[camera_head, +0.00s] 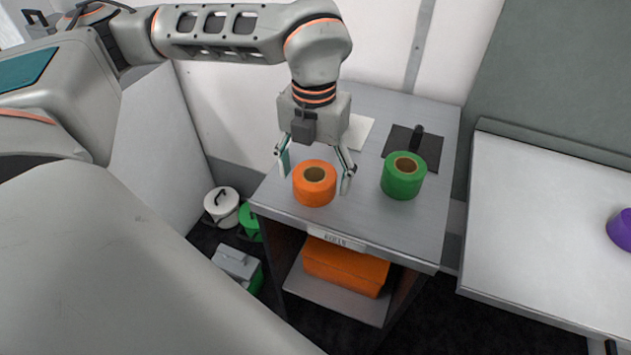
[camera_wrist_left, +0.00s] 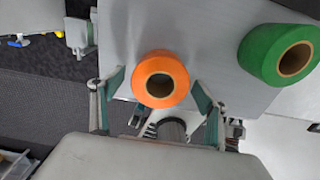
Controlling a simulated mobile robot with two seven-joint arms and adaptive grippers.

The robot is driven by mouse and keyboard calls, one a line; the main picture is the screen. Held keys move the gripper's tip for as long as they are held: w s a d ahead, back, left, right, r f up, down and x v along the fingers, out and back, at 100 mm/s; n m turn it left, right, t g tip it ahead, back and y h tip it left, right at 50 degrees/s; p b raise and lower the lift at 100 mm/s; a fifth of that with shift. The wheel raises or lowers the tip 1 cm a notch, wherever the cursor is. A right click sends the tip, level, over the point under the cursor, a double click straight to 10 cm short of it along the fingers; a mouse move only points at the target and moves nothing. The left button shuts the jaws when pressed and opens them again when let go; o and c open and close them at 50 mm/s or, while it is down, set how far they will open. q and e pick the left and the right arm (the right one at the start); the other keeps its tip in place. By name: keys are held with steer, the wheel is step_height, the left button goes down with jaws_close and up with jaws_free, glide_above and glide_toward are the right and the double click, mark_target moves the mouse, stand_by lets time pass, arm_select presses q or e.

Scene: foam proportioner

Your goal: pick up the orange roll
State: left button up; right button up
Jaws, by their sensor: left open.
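The orange roll (camera_head: 315,184) stands upright on the grey metal cabinet top, near its front left, with its hollow brown core facing up. My left gripper (camera_head: 316,176) is open above the roll, with one finger to each side of it. In the left wrist view the orange roll (camera_wrist_left: 160,79) shows between the spread green-padded fingers of my left gripper (camera_wrist_left: 160,85). I cannot tell whether a finger touches the roll. My right gripper is not in view.
A green roll (camera_head: 403,175) stands to the right of the orange one on the cabinet top (camera_head: 385,232). A dark plate with a black upright piece (camera_head: 418,141) lies behind it. An orange case (camera_head: 345,265) sits on the shelf below. A white table (camera_head: 545,230) stands at right.

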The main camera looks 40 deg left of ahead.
arm_select(q)
steer(key=shift+c, duration=1.2)
steer(key=shift+f, duration=0.1)
steer(key=c, duration=1)
